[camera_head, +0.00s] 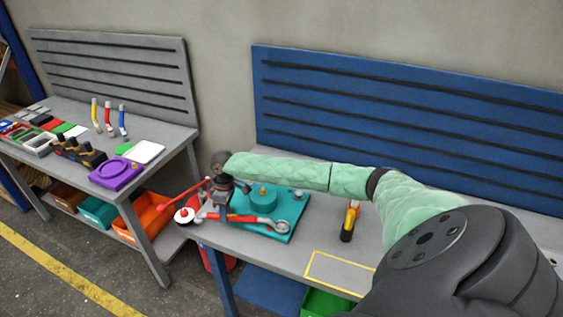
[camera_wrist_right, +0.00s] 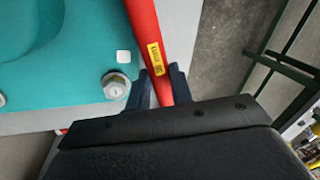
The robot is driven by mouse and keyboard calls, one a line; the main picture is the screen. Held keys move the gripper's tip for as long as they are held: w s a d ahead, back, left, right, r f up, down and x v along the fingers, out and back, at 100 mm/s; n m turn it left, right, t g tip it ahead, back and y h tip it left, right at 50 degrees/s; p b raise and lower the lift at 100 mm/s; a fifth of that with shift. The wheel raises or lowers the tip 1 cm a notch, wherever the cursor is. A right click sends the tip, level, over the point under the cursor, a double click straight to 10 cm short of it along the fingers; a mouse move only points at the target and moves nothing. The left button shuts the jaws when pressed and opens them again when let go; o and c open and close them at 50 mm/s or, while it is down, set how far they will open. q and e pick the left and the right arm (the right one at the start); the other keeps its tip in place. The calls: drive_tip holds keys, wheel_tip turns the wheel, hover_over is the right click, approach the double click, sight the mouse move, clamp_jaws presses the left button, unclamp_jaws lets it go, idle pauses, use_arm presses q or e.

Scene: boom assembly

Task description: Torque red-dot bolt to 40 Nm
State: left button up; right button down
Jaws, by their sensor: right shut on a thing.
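A red-handled wrench (camera_head: 245,218) with a grey ring head lies across the front of the teal plate (camera_head: 272,196) in the head view. My right gripper (camera_head: 217,207) is at the handle's left end. In the right wrist view, my right gripper (camera_wrist_right: 160,88) has its dark blue fingers shut on the red handle (camera_wrist_right: 148,32), which carries a yellow label. A silver bolt (camera_wrist_right: 115,86) stands at the plate's corner beside the handle, apart from it, with a white square mark nearby. I cannot make out the red dot. My left gripper is not in view.
A yellow-and-black tool (camera_head: 350,220) stands on the bench right of the plate. A yellow-outlined area (camera_head: 338,270) is at the front edge. Another red bar (camera_head: 186,193) and a white disc (camera_head: 184,215) are by the left edge. A purple fixture (camera_head: 116,174) is on the left bench.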

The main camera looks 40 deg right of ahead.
drive_tip(key=shift+w+d+r, duration=0.15)
drive_tip(key=shift+d, duration=0.05)
drive_tip(key=shift+w+d+m+p, duration=0.7)
drive_tip(key=shift+d+m+p, duration=0.1)
drive_tip(key=shift+d, duration=0.2)
drive_tip(key=shift+d, duration=0.1)
drive_tip(key=shift+w+d+m+t+p, duration=0.35)
drive_tip(key=shift+d+m+p, duration=0.25)
drive_tip(key=shift+d, duration=0.2)
drive_tip(key=shift+w+d, duration=0.25)
drive_tip(key=shift+d, duration=0.1)
drive_tip(key=shift+d+m, duration=0.15)
drive_tip(key=shift+m, duration=0.15)
drive_tip(key=shift+w+d+m+p, duration=0.25)
drive_tip(key=shift+d+p, duration=0.1)
drive_tip(key=shift+d, duration=0.1)
drive_tip(key=shift+w+d+m+p, duration=0.1)
drive_tip(key=shift+d+m+p, duration=0.15)
drive_tip(key=shift+d+p, duration=0.15)
drive_tip(key=shift+s+a+n, duration=0.3)
drive_tip(key=shift+a+n, duration=0.2)
drive_tip(key=shift+a, duration=0.35)
